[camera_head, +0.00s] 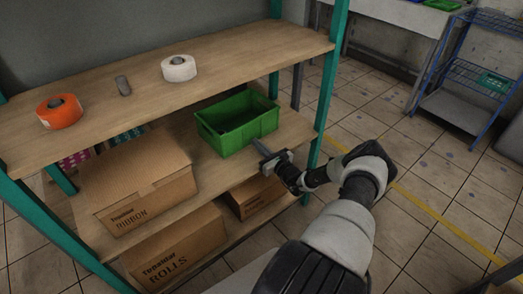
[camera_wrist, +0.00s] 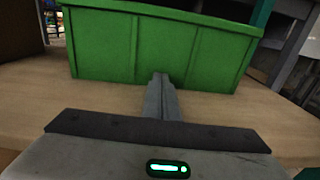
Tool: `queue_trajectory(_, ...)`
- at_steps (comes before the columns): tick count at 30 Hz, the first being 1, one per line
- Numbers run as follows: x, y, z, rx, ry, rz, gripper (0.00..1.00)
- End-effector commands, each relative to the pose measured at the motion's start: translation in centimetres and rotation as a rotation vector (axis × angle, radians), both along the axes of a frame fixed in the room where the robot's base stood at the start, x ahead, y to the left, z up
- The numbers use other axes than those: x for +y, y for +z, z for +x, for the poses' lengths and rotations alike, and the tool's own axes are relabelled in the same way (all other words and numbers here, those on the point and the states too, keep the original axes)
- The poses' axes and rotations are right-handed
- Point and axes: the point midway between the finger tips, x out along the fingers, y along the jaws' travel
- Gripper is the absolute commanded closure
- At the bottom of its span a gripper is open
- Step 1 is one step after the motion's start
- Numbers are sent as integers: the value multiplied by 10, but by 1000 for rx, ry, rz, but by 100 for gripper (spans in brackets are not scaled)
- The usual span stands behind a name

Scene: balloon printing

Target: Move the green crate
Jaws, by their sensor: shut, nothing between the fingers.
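The green crate (camera_head: 238,122) stands upright on the middle wooden shelf, toward its right end. In the wrist view its near wall (camera_wrist: 160,47) spans most of the upper picture. My gripper (camera_head: 256,143) is at the shelf's front edge, pointing at the crate's near side. In the wrist view my gripper's fingers (camera_wrist: 160,80) are shut together, low in front of the crate's near wall, with nothing between them. I cannot tell whether the fingertips touch the wall. The inside of the crate looks dark.
A cardboard ribbon box (camera_head: 137,185) stands left of the crate on the same shelf (camera_head: 215,172). A green post (camera_head: 325,95) rises right of the crate. The upper shelf (camera_head: 215,60) holds orange tape (camera_head: 60,112) and white tape (camera_head: 179,69). Boxes stand below.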

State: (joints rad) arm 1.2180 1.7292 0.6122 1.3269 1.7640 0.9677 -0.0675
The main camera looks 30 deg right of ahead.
Motion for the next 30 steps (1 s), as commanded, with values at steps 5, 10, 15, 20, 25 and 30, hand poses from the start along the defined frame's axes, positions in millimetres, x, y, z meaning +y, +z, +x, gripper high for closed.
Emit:
queue_trajectory(5, 0, 1, 0, -1, 0, 0, 100)
queue_trajectory(10, -1, 2, -8, 0, -1, 0, 100)
queue_trajectory(15, -4, 3, -38, 1, -3, 2, 100)
queue_trajectory(20, -6, 3, -77, 0, -3, 1, 100)
queue_trajectory(25, -8, 3, -119, 0, -3, 2, 100)
queue_trajectory(30, -9, 2, -151, 0, -3, 0, 100)
